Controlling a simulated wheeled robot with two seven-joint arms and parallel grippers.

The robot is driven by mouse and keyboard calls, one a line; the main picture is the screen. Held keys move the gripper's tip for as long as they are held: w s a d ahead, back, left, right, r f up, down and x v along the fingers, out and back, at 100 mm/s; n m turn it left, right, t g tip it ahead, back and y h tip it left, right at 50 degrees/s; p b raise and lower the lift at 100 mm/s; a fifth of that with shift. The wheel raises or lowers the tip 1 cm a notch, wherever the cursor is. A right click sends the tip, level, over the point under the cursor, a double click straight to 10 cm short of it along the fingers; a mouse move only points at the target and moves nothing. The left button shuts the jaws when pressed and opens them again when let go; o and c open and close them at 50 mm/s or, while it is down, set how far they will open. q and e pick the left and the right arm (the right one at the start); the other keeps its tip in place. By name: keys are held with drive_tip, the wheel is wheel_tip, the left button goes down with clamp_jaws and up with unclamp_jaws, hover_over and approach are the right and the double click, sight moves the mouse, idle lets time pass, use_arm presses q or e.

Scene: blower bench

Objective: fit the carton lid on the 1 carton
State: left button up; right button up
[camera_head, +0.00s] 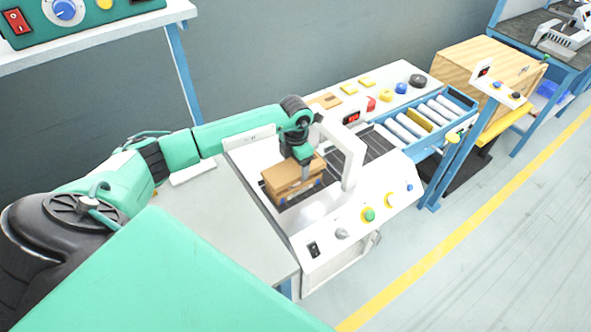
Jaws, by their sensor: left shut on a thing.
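The brown carton (291,193) sits on the dark belt of the white machine. A brown lid-like top (281,176) is at its upper part, very close to or on the carton; I cannot tell whether it is fully seated. My left gripper (304,174) reaches down from above at the right part of this top and is shut on it, as far as I can see. The fingers and wrist hide part of the top and the carton's far side. My right gripper is not in view.
A white arch (350,158) stands over the belt just right of the carton. A roller conveyor (418,118) and a wooden crate (487,75) lie beyond. A flat brown piece (325,100) and yellow blocks (349,89) lie on the back ledge.

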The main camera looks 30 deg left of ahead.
sight(295, 166)
use_arm(q)
wheel_tip(295, 166, down, 4)
drive_tip(key=shift+r+p, duration=0.25)
drive_tip(key=shift+p, duration=0.25)
drive_tip(key=shift+f, duration=0.2)
drive_tip(key=shift+f+b, duration=0.25)
drive_tip(key=shift+b, duration=0.15)
drive_tip(key=o, duration=1)
drive_tip(key=shift+r, duration=0.15)
